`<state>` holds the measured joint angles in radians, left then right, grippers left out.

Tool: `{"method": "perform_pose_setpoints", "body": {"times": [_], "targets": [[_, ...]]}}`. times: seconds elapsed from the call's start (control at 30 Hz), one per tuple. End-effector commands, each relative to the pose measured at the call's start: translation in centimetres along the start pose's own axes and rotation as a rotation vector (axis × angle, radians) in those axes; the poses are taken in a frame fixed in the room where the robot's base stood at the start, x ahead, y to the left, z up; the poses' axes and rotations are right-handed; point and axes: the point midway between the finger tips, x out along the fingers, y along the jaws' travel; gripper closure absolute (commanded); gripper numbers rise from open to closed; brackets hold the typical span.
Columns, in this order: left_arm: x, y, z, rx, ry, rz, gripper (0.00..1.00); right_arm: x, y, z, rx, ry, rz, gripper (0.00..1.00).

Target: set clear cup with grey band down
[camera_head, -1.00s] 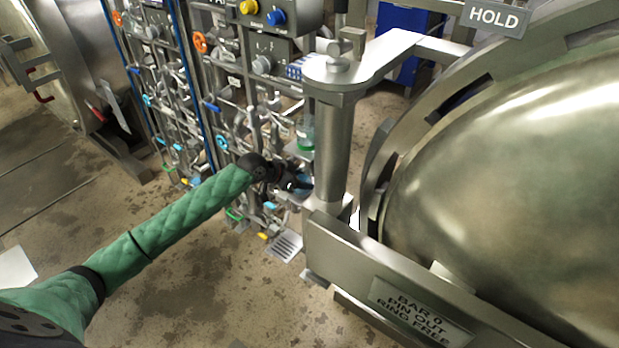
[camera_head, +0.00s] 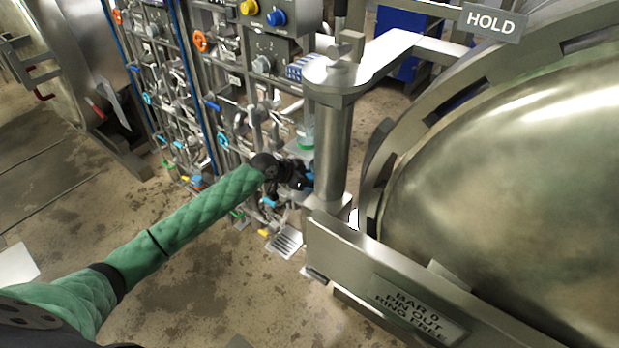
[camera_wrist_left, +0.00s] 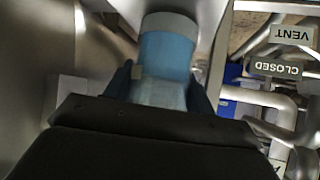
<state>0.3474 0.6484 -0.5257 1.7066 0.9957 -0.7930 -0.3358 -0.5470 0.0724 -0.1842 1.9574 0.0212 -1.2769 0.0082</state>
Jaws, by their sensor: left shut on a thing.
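The clear cup with grey band (camera_wrist_left: 165,60) shows in the left wrist view as a bluish see-through cup with a grey band at its far end. My left gripper (camera_wrist_left: 160,92) is shut on it, with a dark blue finger on each side. In the head view my left gripper (camera_head: 303,176) is close beside the grey upright post, below a small shelf. The held cup is mostly hidden there by the gripper and post. I cannot tell whether it touches a surface. My right gripper is not in view.
A clear container with a green base (camera_head: 306,137) stands just above my gripper. The steel post (camera_head: 333,150) and large domed door (camera_head: 510,170) are close on the right. Pipes and valves (camera_head: 215,105) crowd the left. VENT (camera_wrist_left: 294,34) and CLOSED (camera_wrist_left: 276,69) signs show in the wrist view.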

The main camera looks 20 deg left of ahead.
Motion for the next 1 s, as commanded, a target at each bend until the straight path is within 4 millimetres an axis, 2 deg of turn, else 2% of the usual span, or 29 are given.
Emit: {"method": "perform_pose_setpoints", "body": {"times": [0.03,0.07,0.17,0.57,0.6,0.67,0.77,1.0], "targets": [[0.0,0.0,0.0,0.000,0.001,0.000,0.78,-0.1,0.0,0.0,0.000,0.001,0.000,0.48],[0.0,0.0,0.1,0.000,0.000,0.000,0.42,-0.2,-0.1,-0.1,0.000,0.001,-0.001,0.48],[0.0,0.0,0.1,0.000,0.000,0.000,0.24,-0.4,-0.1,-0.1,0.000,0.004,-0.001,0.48],[-0.2,0.0,-0.3,0.000,0.000,0.000,0.24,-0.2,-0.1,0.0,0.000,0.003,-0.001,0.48],[-0.5,0.0,-0.1,0.001,0.000,-0.001,0.24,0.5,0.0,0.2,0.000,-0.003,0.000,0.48],[-1.1,-0.1,0.0,0.002,0.000,-0.001,0.24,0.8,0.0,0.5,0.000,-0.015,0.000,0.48],[-2.5,-0.1,0.0,0.003,0.000,-0.002,0.24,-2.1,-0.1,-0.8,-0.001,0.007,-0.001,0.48],[-6.6,0.0,0.1,0.003,-0.001,-0.001,0.24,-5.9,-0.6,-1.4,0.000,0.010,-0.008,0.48]]}}
